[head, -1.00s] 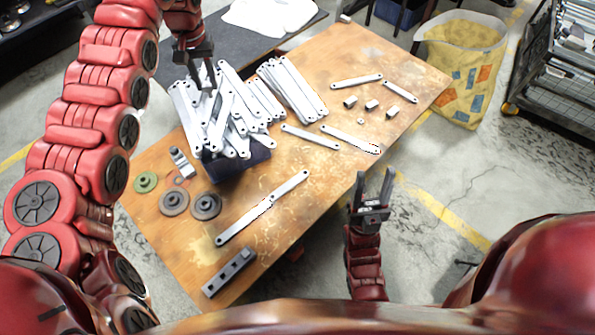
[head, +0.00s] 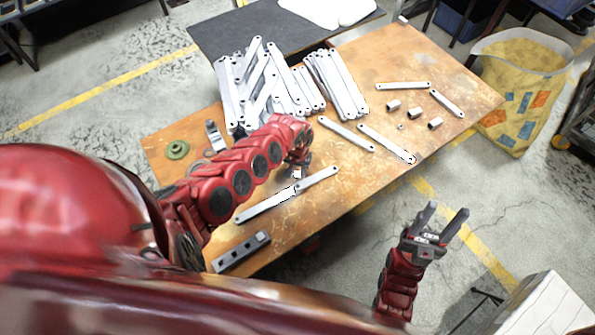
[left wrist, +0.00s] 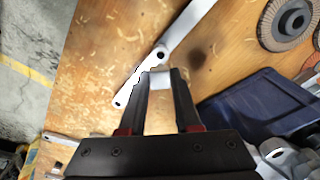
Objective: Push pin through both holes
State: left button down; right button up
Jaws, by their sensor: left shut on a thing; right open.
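Two flat galvanized brackets lie end over end on the table; one is the lower-left bracket (head: 262,207), the other the upper-right bracket (head: 319,178). Their overlap also shows in the left wrist view, by the bracket end (left wrist: 157,54). My left gripper (head: 297,176) is just above this overlap, shut on a small pale piece (left wrist: 159,80) that may be the pin. Its lower end and the holes under it are hidden, so I cannot tell if it touches the brackets. My right gripper (head: 441,222) is open and empty, off the table's front right edge.
A pile of brackets (head: 262,85) stands at the back of the table; the dark blue bin (left wrist: 262,108) shows in the wrist view. Loose brackets (head: 346,134) and small cylinders (head: 393,106) lie right. A dark block with holes (head: 241,252) lies at the front.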

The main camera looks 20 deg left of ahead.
pick_arm(q)
jog(key=shift+f+b, duration=2.2)
jog(key=shift+b, duration=0.25)
jog(key=shift+s+r+p, duration=0.1)
jog(key=shift+p, duration=0.4)
jog(key=shift+f+b, duration=1.1)
jog(key=shift+f, duration=0.55)
jog(key=c, duration=0.5)
grip_release()
